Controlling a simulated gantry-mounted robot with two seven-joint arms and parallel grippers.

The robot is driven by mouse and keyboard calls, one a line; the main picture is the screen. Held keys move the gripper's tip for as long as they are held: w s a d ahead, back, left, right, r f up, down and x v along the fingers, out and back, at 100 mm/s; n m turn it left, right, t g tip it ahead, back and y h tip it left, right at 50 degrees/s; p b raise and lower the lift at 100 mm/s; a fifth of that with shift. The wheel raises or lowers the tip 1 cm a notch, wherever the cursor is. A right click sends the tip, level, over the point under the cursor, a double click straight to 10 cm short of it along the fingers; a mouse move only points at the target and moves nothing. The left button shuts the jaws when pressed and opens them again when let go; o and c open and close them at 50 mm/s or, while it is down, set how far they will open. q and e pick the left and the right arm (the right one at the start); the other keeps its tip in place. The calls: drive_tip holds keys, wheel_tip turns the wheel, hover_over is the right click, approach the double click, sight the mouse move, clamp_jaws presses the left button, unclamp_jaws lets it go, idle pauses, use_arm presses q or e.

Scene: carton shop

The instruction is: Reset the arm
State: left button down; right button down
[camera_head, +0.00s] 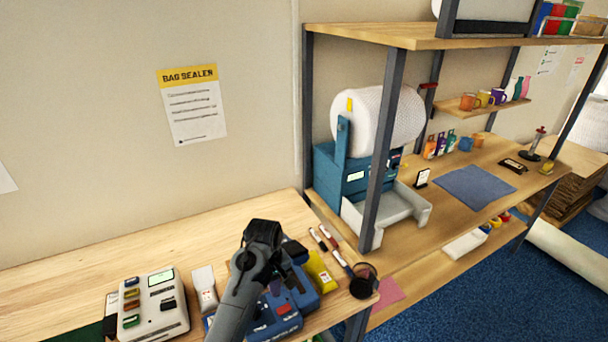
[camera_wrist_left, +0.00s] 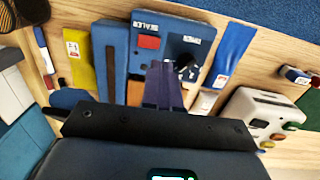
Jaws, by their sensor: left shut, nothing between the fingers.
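My left arm rises from the bottom of the head view, and its gripper (camera_head: 291,272) hangs over the blue bag sealer (camera_head: 277,318) on the wooden bench. In the left wrist view the fingers (camera_wrist_left: 164,76) are together and empty, pointing at the sealer (camera_wrist_left: 122,62) near its red button. The arm covers part of the sealer in the head view. I cannot tell whether the fingertips touch it. My right gripper is in neither view.
A grey-white keypad device (camera_head: 152,305) stands left of the sealer. A shelf post (camera_head: 379,150) rises beyond. The bench's left part is clear.

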use_arm(q)
drive_tip(key=s+a+f+g, duration=0.35)
drive_tip(key=s+f, duration=0.85)
drive_tip(key=f, duration=0.5)
drive_tip(key=s+a+f+p, duration=0.1)
drive_tip(key=s+a+f, duration=0.25)
drive_tip(key=s, duration=0.55)
drive_tip(key=s+a+f+p, duration=0.1)
drive_tip(key=s+a+f, duration=0.1)
drive_tip(key=s+f, duration=0.5)
drive_tip(key=s+a+r+m+t+y, duration=0.1)
drive_tip(key=s+a+r, duration=0.1)
drive_tip(key=s+r, duration=0.35)
drive_tip(key=s+a+r+m+t, duration=0.1)
drive_tip(key=s+a+r+m, duration=0.1)
drive_tip(key=s, duration=0.7)
drive_tip(key=w+r+m+t, duration=0.2)
drive_tip(key=r, duration=0.5)
drive_tip(key=w+d+r+m+t, duration=0.1)
drive_tip(key=w+r+m+t, duration=0.2)
drive_tip(key=r, duration=0.4)
drive_tip(key=shift+w+d+r+h+p, duration=0.15)
drive_tip(key=shift+w+r+h+p, duration=0.1)
drive_tip(key=shift+h+p, duration=0.05)
